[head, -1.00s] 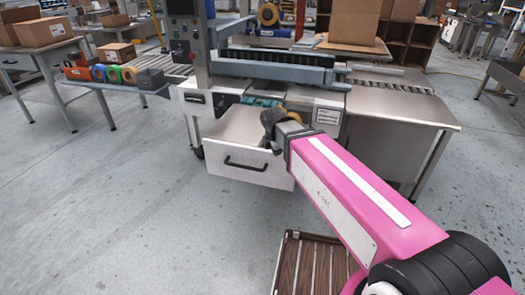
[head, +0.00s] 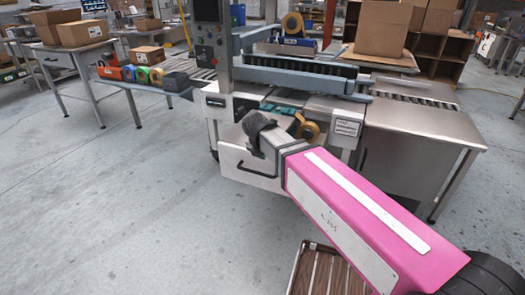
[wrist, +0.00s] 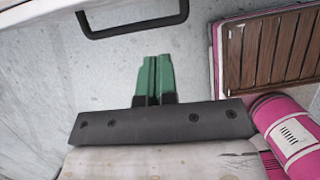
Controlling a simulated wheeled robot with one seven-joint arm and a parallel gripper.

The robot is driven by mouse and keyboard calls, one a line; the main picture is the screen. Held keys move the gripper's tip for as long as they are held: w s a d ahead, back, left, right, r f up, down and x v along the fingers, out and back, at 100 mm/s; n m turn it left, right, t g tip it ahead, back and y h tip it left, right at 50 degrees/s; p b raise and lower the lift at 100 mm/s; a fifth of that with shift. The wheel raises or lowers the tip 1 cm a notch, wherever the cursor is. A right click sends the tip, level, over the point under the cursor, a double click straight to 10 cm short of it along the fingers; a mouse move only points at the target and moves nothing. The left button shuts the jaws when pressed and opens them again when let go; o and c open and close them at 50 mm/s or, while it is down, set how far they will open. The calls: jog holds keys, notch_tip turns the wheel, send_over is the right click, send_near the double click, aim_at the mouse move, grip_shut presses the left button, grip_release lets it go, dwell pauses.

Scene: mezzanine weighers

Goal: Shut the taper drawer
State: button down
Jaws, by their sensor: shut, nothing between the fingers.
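The taper drawer (head: 234,166) is a pale front with a dark bar handle (head: 246,169), low under the taping machine (head: 290,100). It still stands out from the body, with a little of its inside showing above the front. My gripper (wrist: 157,62) has green fingers, shut together and empty. In the head view the dark wrist end of my arm is over the right part of the drawer front and hides the fingers. In the wrist view the handle (wrist: 135,25) lies ahead of the fingertips, apart from them in the picture. Contact with the drawer cannot be told.
A steel side table (head: 425,125) stands right of the machine. At left, a narrow bench holds coloured tape rolls (head: 142,74). A brown slatted deck (head: 320,270) is at the bottom. The floor at left is clear.

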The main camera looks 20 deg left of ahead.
aim_at(270, 163)
jog(key=shift+w+d+f, duration=0.15)
jog(key=shift+w+f, duration=1.2)
jog(key=shift+w, duration=0.2)
jog(key=shift+w+d+f, duration=0.1)
jog(key=shift+w+f, duration=1.2)
jog(key=shift+w, duration=0.25)
